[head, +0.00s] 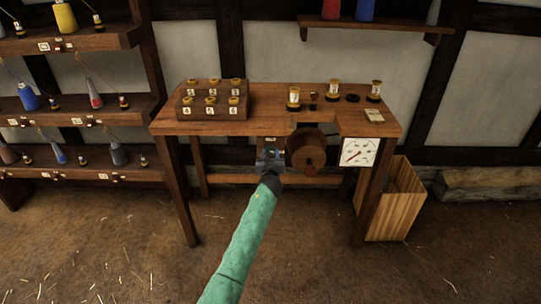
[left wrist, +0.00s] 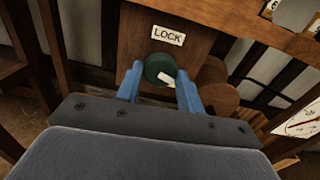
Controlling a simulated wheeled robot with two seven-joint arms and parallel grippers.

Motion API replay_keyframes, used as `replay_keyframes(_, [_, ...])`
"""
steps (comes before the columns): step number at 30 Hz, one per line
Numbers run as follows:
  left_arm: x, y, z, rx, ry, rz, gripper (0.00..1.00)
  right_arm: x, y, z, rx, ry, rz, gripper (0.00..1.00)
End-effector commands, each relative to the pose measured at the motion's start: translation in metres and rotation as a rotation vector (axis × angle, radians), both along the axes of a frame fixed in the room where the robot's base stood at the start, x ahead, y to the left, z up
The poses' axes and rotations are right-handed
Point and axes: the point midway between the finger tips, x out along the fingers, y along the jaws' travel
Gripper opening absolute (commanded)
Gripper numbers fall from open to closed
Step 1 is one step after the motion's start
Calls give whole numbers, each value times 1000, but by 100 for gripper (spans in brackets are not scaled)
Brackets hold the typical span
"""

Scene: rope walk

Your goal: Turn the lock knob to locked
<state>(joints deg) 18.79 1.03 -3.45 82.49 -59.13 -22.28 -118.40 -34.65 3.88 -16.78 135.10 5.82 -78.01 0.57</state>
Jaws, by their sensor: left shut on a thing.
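The lock knob (left wrist: 157,66) is a round dark green knob on a brown wooden panel below the table top. Its white pointer mark (left wrist: 167,80) slants toward the lower right in the left wrist view. A white label reading LOCK (left wrist: 167,35) sits above it. My left gripper (left wrist: 160,88) has its blue fingers on either side of the knob and is shut on it. In the head view my left gripper (head: 270,156) is under the table's front edge and hides most of the knob. My right gripper is not in view.
A round wooden wheel (head: 304,143) is close to the right of my left gripper. A white dial (head: 358,152) hangs further right. The table (head: 265,121) holds a numbered block (head: 200,114) and several spools. A wooden bin (head: 398,215) stands at the right.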

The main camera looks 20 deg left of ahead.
Motion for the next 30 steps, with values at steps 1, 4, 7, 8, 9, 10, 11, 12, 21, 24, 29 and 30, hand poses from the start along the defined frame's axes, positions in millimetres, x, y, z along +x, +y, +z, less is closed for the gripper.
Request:
replay_keyframes(1, [0, 0, -1, -17, -5, 0, 15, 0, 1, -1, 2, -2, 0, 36])
replay_keyframes(4, [0, 0, -1, -69, -19, 0, 15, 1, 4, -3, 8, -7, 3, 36])
replay_keyframes(7, [0, 0, -2, -139, -39, 0, 15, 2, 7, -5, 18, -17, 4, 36])
replay_keyframes(8, [0, 0, -2, -162, -46, 0, 15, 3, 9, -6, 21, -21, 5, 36])
replay_keyframes(9, [0, 0, -2, -195, -55, 0, 15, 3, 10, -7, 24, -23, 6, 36])
replay_keyframes(10, [0, 0, -2, -221, -63, 0, 15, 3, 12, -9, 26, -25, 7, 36])
replay_keyframes(11, [0, 0, -2, -248, -70, 0, 15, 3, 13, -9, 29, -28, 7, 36])
replay_keyframes(12, [0, -1, -3, -284, -81, 1, 15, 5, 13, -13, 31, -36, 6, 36])
replay_keyframes(21, [0, -1, -2, -561, -160, 1, 15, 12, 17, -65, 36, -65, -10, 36])
replay_keyframes(24, [0, -2, -3, -652, -187, 1, 15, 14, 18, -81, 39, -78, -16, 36])
replay_keyframes(29, [0, -2, -3, -798, -228, 1, 15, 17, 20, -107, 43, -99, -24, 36])
replay_keyframes(30, [0, -2, -3, -835, -238, 1, 15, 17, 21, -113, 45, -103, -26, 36])
